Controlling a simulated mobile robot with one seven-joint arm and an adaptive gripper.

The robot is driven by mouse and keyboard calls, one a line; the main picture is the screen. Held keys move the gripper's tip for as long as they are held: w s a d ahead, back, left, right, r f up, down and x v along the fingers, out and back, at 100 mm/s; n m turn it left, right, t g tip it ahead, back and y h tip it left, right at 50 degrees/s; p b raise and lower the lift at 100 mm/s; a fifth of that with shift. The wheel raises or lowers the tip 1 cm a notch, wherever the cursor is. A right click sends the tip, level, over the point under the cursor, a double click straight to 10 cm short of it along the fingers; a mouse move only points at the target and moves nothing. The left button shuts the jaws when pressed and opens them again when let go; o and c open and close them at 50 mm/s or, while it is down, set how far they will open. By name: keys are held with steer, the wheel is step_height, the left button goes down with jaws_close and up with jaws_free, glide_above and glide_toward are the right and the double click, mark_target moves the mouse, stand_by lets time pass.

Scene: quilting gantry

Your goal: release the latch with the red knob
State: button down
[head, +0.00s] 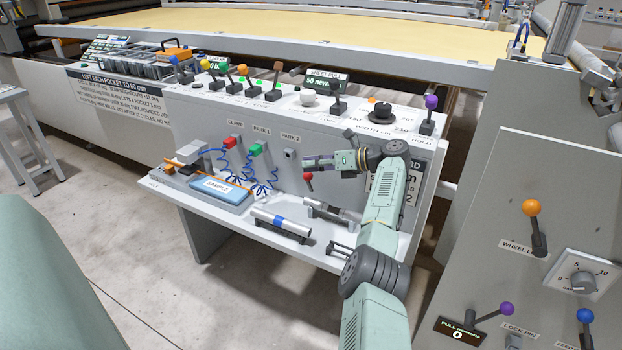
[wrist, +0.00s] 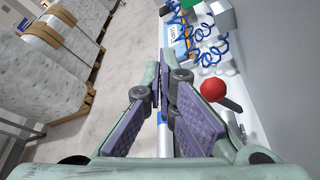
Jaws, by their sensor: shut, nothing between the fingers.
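The red knob (head: 308,177) is a small ball on a short dark lever at the upright grey panel, above the shelf. In the wrist view the red knob (wrist: 213,90) is just right of my fingers, with its lever running right towards the panel. My gripper (head: 309,162) points left along the panel and appears just above the knob in the head view. In the wrist view my gripper (wrist: 163,62) is shut with nothing between its fingers, and the knob is outside them. The latch body behind the lever is hard to make out.
The shelf below holds a blue sample pad (head: 218,190), a silver tube (head: 281,222) and a grey clamp-like tool (head: 331,211). Blue coiled cords (head: 262,178) hang left of the knob. Coloured levers line the console top (head: 290,103).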

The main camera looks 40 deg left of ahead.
step_height(320, 180, up, 3)
steer(key=shift+f, duration=0.2)
stand_by(0.5)
